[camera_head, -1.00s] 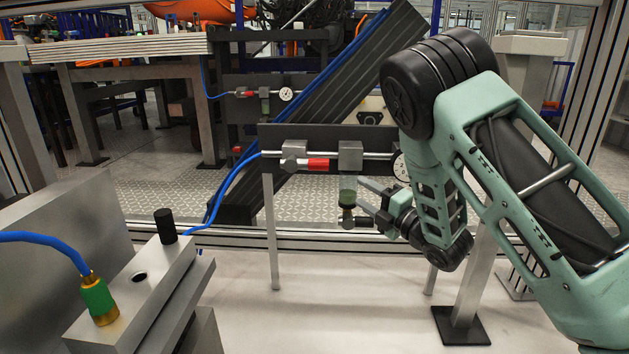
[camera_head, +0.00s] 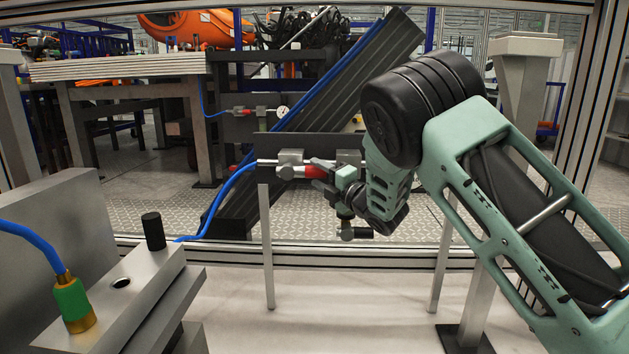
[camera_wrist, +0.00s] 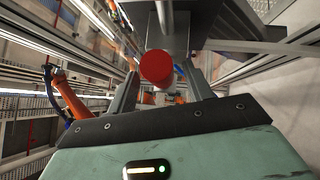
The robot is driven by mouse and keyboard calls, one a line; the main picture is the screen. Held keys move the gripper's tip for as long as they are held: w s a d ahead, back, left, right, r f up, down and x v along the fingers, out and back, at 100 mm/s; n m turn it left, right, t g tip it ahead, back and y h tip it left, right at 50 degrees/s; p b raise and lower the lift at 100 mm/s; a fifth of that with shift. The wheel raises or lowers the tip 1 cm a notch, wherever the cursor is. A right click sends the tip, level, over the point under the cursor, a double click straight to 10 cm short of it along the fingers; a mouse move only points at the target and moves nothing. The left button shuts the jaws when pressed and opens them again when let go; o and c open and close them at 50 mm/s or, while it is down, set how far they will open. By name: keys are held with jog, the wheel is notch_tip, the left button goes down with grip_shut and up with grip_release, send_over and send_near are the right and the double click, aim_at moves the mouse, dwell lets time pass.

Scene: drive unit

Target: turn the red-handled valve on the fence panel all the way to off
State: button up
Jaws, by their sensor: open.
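The red valve handle (camera_head: 308,171) sits on a metal pipe fitting (camera_head: 290,158) on the dark fence panel plate (camera_head: 310,141). My gripper (camera_head: 322,173) is at the handle's right end, its jaws open. In the wrist view the handle's round red end (camera_wrist: 157,68) lies between the two spread fingers (camera_wrist: 160,88), with gaps visible on both sides. My gripper and wrist hide part of the handle, and my arm covers the right part of the plate.
A blue hose (camera_head: 222,190) joins the pipe at the left. A metal block with a black knob (camera_head: 153,231) stands front left. Another valve and gauge (camera_head: 282,112) are farther back.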

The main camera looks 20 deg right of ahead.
jog(key=shift+x, duration=1.1)
